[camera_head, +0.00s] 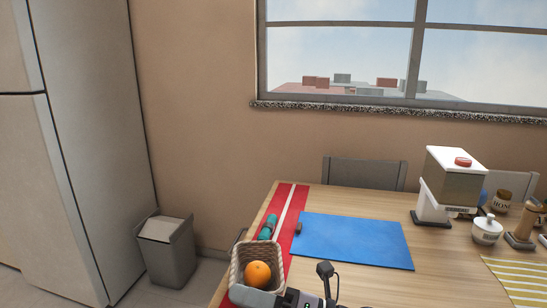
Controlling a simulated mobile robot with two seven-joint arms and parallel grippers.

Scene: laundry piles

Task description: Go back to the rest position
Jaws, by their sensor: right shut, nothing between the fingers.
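My right gripper (325,270) shows at the bottom edge of the head view, over the near side of the wooden table. Its dark fingers are shut and empty. Part of my right arm shows beside it, in front of the lower edge of a wicker basket (238,262). An orange (257,273) sits in the basket. The lower part of my arm is cut off by the frame. My left gripper is not in view.
The table (440,285) carries a red striped runner (279,212), a blue mat (355,240), a teal rolled item (268,227), a white dispenser (450,185) and several jars at right. A chair (365,173) stands behind; a grey bin (168,255) and fridge (75,130) are left.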

